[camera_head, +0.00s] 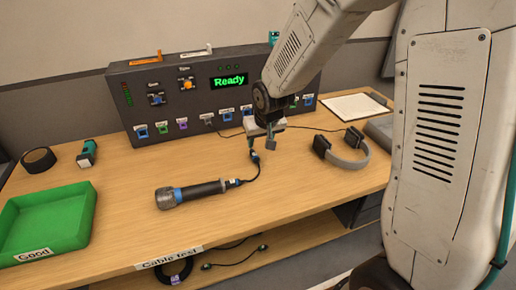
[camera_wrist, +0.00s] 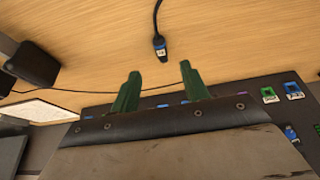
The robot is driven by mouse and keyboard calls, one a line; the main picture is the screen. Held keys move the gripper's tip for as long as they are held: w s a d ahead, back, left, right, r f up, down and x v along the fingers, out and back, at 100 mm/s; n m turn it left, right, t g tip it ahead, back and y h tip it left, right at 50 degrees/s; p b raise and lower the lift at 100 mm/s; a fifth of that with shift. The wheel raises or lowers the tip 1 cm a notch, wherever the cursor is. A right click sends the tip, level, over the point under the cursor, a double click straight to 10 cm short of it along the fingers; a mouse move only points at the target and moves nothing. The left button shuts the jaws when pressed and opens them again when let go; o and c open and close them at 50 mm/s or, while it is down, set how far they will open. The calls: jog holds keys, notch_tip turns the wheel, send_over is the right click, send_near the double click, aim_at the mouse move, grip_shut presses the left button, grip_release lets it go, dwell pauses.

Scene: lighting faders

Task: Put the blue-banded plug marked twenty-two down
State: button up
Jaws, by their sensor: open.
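The blue-banded plug (camera_head: 254,157) is at the end of a black cable, in front of the panel, and seems to lie on the table. In the wrist view the plug (camera_wrist: 160,47) shows a blue band and a pale label too small to read. My gripper (camera_head: 262,147) is over the table just behind the plug. In the wrist view its two green fingers (camera_wrist: 160,67) are spread, with nothing between them. The plug is beyond the fingertips, apart from both. The cable runs to a dark cylinder with a blue ring (camera_head: 190,192).
A panel (camera_head: 150,92) with a "Ready" display and a row of coloured sockets stands at the back. A green tray (camera_head: 78,208) marked "Good" is at left, headphones (camera_head: 350,157) at right. Black tape (camera_head: 38,159) lies behind the tray.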

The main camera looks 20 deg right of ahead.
jog(key=s+d+r+g, duration=0.1)
jog(key=s+d+r, duration=0.1)
jog(key=s+r, duration=1.2)
jog(key=s+d+r+g, duration=0.1)
jog(key=s+r+g, duration=0.1)
jog(key=s, duration=1.6)
jog(key=shift+s+r, duration=0.25)
jog(key=shift+r, duration=0.3)
